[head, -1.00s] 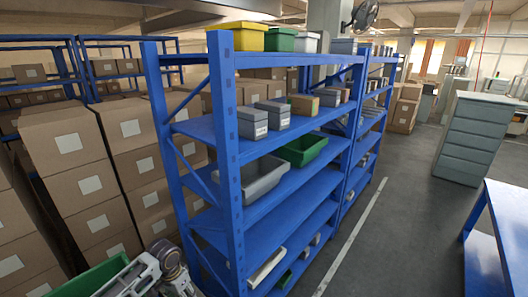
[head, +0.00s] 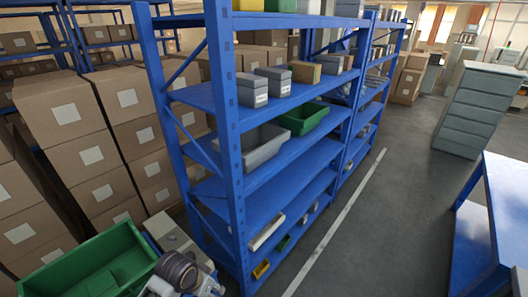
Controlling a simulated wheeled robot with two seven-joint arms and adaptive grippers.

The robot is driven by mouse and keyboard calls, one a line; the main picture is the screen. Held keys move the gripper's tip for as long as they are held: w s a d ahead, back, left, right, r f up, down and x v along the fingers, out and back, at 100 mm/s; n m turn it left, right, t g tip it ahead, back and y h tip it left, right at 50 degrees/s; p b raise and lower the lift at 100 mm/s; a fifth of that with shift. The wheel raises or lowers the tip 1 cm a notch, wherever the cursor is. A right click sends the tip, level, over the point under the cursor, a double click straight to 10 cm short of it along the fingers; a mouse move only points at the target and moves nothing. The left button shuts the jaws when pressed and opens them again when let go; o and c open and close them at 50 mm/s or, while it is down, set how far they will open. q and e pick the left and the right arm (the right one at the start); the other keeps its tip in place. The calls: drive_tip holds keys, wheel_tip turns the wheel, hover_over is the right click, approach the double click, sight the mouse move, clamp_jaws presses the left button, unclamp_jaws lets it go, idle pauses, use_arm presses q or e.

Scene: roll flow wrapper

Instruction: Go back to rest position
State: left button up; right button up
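Part of one of my arms shows at the bottom left of the head view, with a dark round joint and pale links. No gripper fingers can be made out there. My other arm is out of the picture. A green bin (head: 88,262) is at the lower left, beside that arm part, and looks empty. I cannot tell what supports it.
A blue shelf rack (head: 222,140) stands in the middle. It carries a grey bin (head: 252,148), a green bin (head: 303,119) and small boxes. Stacked cartons (head: 65,112) fill the left. A blue table (head: 500,215) and grey drawer cabinet (head: 478,110) stand right. Floor between is clear.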

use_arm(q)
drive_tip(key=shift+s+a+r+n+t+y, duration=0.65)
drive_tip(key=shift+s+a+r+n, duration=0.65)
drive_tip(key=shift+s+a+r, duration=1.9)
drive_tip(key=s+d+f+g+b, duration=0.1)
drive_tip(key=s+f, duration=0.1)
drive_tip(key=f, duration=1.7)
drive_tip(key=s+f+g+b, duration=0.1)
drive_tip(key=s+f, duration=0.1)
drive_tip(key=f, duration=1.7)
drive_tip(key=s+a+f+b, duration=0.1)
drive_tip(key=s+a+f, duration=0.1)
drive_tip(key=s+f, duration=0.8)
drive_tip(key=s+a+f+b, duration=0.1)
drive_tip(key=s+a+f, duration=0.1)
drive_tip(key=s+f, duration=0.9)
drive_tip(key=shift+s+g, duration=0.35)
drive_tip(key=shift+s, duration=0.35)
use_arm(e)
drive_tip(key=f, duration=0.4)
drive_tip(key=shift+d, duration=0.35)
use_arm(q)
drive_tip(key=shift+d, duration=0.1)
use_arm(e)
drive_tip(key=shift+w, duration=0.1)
